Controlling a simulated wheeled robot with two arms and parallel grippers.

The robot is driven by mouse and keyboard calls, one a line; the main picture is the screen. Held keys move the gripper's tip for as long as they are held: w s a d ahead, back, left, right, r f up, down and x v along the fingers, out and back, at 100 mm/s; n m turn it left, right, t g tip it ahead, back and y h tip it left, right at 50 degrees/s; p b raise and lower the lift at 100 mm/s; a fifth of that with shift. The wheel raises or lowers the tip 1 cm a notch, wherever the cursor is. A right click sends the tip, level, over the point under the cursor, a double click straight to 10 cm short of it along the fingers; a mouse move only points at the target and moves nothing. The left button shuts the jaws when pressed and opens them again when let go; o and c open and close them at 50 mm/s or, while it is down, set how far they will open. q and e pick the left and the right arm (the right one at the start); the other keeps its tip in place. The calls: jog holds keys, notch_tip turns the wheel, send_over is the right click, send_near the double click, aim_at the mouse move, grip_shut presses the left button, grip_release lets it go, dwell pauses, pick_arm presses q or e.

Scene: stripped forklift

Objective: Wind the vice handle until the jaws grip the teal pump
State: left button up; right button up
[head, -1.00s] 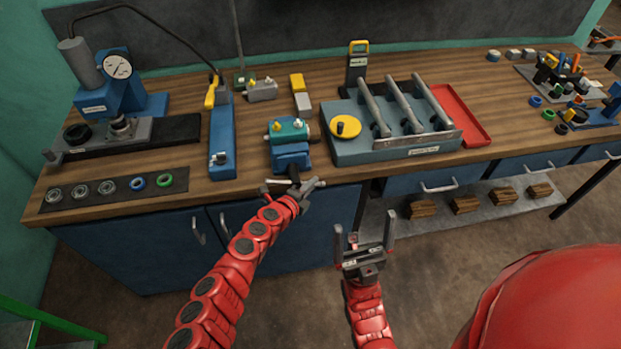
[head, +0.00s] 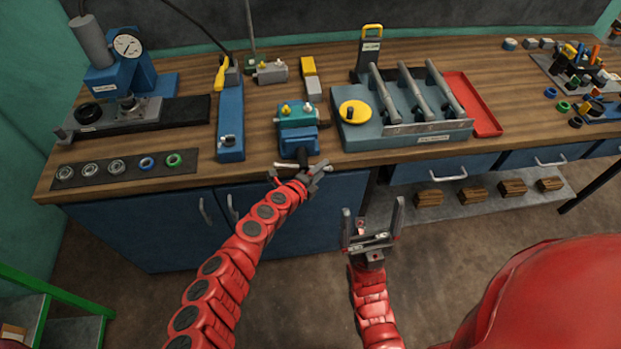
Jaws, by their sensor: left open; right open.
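The teal pump (head: 297,114), with yellow fittings on top, sits in the blue vice (head: 298,140) near the bench's front edge. I cannot tell whether the jaws touch it. The vice handle (head: 290,165) is a pale bar at the front of the vice, over the bench edge, partly hidden by my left gripper. My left gripper (head: 299,179) is open at the handle, its fingers around or beside the bar; I cannot tell which. My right gripper (head: 371,222) is open and empty, in front of the cabinets, below the bench top.
A blue press with a dial gauge (head: 127,45) stands at the back left. A strip with several rings (head: 103,169) lies at the front left. A grey fixture with a yellow knob (head: 355,112) and a red tray (head: 482,118) stand to the right. Drawer handles (head: 449,174) protrude below.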

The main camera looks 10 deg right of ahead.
pick_arm(q)
jog(key=p+v, duration=0.4)
jog(key=v, duration=1.3)
jog(key=shift+s, duration=0.15)
